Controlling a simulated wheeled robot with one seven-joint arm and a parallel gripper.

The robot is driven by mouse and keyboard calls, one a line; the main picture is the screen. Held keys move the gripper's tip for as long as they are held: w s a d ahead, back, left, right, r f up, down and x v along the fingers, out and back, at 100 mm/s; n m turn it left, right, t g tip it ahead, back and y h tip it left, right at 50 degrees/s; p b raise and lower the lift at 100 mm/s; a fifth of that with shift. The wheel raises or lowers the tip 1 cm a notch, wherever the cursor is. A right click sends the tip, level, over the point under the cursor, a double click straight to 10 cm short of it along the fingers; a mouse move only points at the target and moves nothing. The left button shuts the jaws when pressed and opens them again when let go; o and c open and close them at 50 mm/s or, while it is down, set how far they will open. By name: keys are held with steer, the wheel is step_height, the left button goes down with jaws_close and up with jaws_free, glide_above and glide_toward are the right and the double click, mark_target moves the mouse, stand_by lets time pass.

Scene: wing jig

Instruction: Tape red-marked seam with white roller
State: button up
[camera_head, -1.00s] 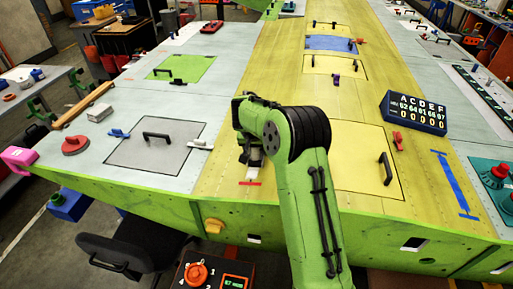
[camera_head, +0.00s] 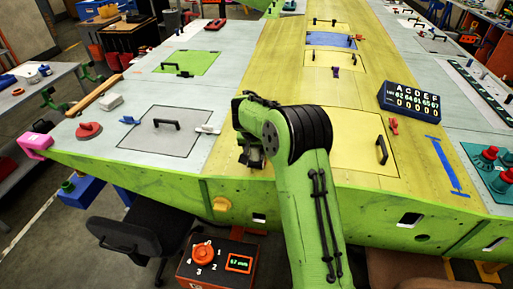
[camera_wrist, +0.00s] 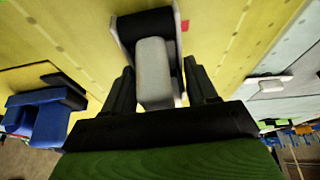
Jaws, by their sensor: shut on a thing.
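My gripper (camera_wrist: 160,72) is shut on the white roller, whose pale grey handle (camera_wrist: 154,68) sits between the two black fingers in the wrist view. A dark roll (camera_wrist: 145,22) with white side plates lies at its far end, over the yellow wing skin. A small red mark (camera_wrist: 185,25) shows just right of the roll; the rest of it is hidden. In the head view my gripper (camera_head: 250,155) is low over the yellow skin near the wing's front edge. The roller and red mark cannot be made out there. Whether the roll touches the skin is unclear.
A grey panel (camera_head: 160,140) and a pale handled tool (camera_head: 207,129) lie left of my gripper. A blue I-shaped mark (camera_head: 447,165) and a dark display board (camera_head: 412,108) are on the right. An orange-knobbed box (camera_head: 215,265) stands below the green edge (camera_head: 120,177).

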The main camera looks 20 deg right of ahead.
step_height(320, 180, up, 2)
steer(key=shift+r, duration=0.2)
steer(key=shift+w+d+r+p, duration=0.2)
steer(key=shift+w+r+p, duration=0.15)
steer(key=shift+r+p, duration=0.35)
step_height(320, 180, up, 3)
steer(key=shift+s+a+p, duration=0.15)
steer(key=shift+p, duration=0.85)
steer(key=shift+r+p, duration=0.4)
steer(key=shift+r, duration=0.15)
